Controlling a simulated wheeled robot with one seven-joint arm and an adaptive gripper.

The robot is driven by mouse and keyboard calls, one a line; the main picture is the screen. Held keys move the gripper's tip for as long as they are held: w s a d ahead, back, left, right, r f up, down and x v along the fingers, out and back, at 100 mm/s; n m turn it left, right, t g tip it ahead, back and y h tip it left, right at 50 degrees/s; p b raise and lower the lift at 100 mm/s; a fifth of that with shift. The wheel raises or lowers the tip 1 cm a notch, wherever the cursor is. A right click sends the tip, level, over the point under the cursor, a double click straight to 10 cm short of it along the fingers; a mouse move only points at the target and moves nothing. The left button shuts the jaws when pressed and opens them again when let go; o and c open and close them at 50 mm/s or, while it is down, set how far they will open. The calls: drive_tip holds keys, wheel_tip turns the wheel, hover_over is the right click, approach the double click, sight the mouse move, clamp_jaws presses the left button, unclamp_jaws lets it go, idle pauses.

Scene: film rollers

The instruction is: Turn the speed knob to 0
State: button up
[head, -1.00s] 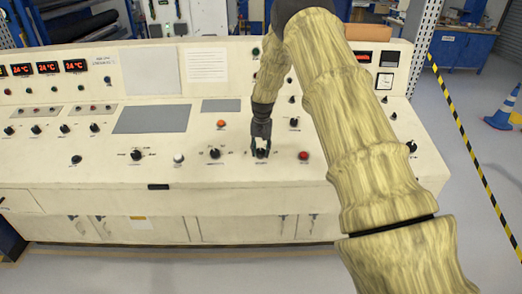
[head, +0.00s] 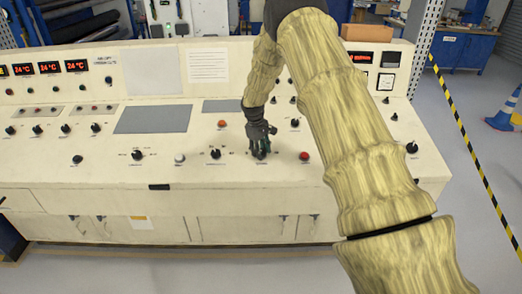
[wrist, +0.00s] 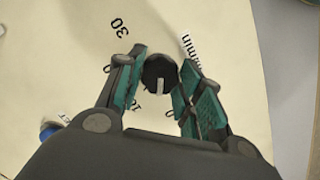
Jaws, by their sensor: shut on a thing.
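The speed knob (wrist: 158,74) is round and black with a white pointer mark, on the cream panel. In the wrist view its mark points down the picture, between a partly hidden "10" at lower left and what looks like a "0" just right of it. A "30" is at upper left and "m/min" at upper right. My gripper (wrist: 163,66) has its green-padded fingers on either side of the knob and is shut on it. In the head view my gripper (head: 261,148) reaches down to the panel's lower row and mostly hides the knob.
A black knob (head: 215,154) is to the left and a red button (head: 304,156) to the right. An orange button (head: 222,124) and another black knob (head: 295,123) are above. The cream console (head: 80,185) fills the middle, with open floor in front.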

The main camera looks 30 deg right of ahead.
drive_tip(key=shift+n+h, duration=0.3)
drive_tip(key=shift+n, duration=1.3)
drive_tip(key=shift+o, duration=0.2)
drive_tip(key=shift+c, duration=0.2)
drive_tip(key=o, duration=1)
drive_tip(key=shift+s+d, duration=0.1)
drive_tip(key=shift+o, duration=0.2)
drive_tip(key=shift+r, duration=0.15)
drive_tip(key=v, duration=1.1)
drive_tip(key=shift+r, duration=0.3)
